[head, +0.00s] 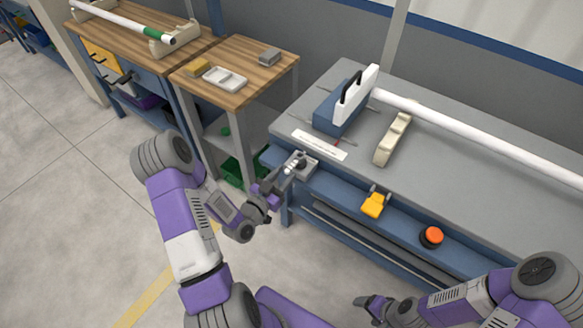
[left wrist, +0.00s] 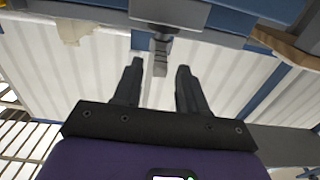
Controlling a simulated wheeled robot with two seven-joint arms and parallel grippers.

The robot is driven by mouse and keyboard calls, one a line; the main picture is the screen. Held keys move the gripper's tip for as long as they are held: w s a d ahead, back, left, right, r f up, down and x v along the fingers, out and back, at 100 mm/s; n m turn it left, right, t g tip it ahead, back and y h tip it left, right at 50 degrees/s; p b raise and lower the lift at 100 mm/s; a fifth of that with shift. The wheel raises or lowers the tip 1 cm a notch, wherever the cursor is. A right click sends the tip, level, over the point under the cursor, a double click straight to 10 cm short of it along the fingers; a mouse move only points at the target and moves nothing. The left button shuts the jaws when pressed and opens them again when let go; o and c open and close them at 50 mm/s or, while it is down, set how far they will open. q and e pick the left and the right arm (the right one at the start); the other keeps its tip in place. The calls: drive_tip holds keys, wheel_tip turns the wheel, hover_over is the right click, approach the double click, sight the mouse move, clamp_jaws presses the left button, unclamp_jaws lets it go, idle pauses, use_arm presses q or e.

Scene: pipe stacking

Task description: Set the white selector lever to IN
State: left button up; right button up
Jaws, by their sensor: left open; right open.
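The white selector lever (head: 290,168) sticks out from a small grey block (head: 304,164) at the left front corner of the grey workbench. Its setting cannot be read. My left gripper (head: 277,182) is open just in front of and below the lever. In the left wrist view, a ridged lever end (left wrist: 160,58) hangs from a grey block (left wrist: 170,12), in line with the gap between the open fingers of my left gripper (left wrist: 160,78). Contact cannot be told. My right gripper (head: 366,303) is open and empty, low in front of the bench.
A white label strip (head: 319,145) lies behind the lever block. A blue fixture (head: 338,112) and a beige cradle (head: 392,139) stand behind, near a long white pipe (head: 480,138). A yellow part (head: 374,204) and an orange button (head: 432,235) sit along the bench front.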

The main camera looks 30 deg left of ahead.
sight(295, 163)
use_arm(q)
drive_tip(key=shift+w+d, duration=0.15)
drive_tip(key=shift+w, duration=2.15)
drive_tip(key=shift+c, duration=0.3)
clamp_jaws()
